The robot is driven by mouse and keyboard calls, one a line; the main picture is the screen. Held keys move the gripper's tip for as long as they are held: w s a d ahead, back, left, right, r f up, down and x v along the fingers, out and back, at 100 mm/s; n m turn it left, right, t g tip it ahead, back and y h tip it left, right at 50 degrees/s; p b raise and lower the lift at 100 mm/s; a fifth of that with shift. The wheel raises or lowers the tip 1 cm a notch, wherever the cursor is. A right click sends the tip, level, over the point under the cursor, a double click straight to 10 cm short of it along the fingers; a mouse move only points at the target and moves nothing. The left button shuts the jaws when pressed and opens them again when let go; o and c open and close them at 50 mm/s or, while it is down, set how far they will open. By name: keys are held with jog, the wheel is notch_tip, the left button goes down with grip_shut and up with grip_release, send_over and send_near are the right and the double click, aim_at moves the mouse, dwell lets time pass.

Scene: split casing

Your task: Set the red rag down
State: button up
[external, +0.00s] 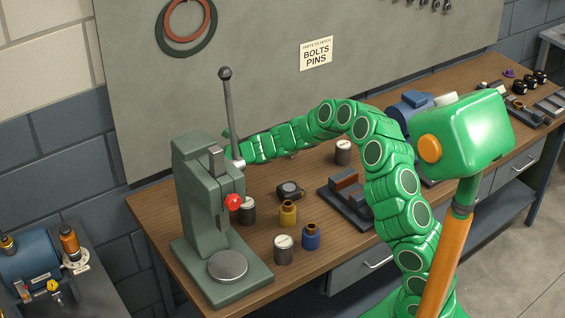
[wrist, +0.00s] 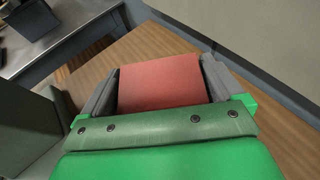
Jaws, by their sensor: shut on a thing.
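The red rag (wrist: 160,82) is between the two grey fingers of my gripper (wrist: 158,88) in the wrist view. My gripper is shut on it, over the wooden workbench (wrist: 140,47). How far the rag is above the bench I cannot tell. In the external view, my green arm reaches left across the bench and its end is partly behind the grey-green press (external: 195,200). The rag and the fingertips are hidden there.
The press has an upright lever (external: 229,115) and a red knob (external: 234,202). A grey board (external: 260,80) stands behind.

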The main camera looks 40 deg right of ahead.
jog(key=s+d+m+t+h, duration=0.15)
jog(key=s+d, duration=0.35)
jog(key=d, duration=0.5)
jog(key=s+d+r, duration=0.2)
jog(key=s+r, duration=0.2)
jog(key=s, duration=0.4)
jog(key=w+f, duration=0.3)
jog(key=w, duration=0.1)
jog(key=w+a+f, duration=0.1)
jog(key=w+f, duration=0.2)
jog(key=w, duration=0.1)
jog(key=w+a+f, duration=0.1)
jog(key=w+f, duration=0.1)
jog(key=w, duration=0.2)
jog(key=shift+w+f, duration=0.1)
jog(key=shift+f, duration=0.3)
jog(key=shift+w+a+f, duration=0.1)
jog(key=shift+w+f, duration=0.5)
jog(key=shift+f, duration=1.5)
jog(key=shift+f, duration=0.1)
jog(key=o, duration=0.7)
